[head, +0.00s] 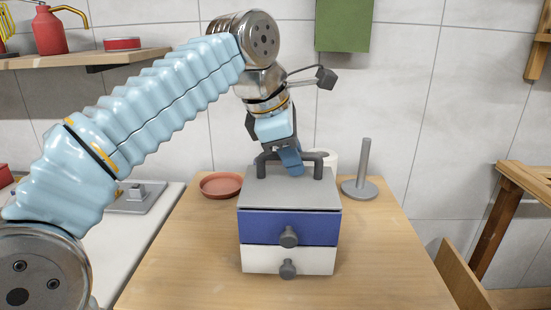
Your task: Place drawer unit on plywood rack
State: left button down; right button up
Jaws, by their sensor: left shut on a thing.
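The drawer unit (290,226) has a grey top with a dark handle bar, a blue upper drawer and a white lower drawer, each with a round grey knob. It is upright at the middle of the wooden table (385,270); I cannot tell whether its base touches the table. My left gripper (290,160) comes down from above and is shut on the handle of the drawer unit. A wooden structure at the right edge (525,180), perhaps the plywood rack, is cut off by the picture edge. My right gripper is not in view.
A terracotta dish (221,185) is left behind the unit, and a grey upright post on a round base (363,175) is right behind it. A white round thing is partly hidden behind the unit. A wall shelf (90,58) holds a red can. The table's right front is clear.

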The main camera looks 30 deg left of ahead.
pick_arm(q)
jog(key=shift+f, duration=0.2)
jog(key=c, duration=1)
grip_release()
jog(key=v, duration=1.2)
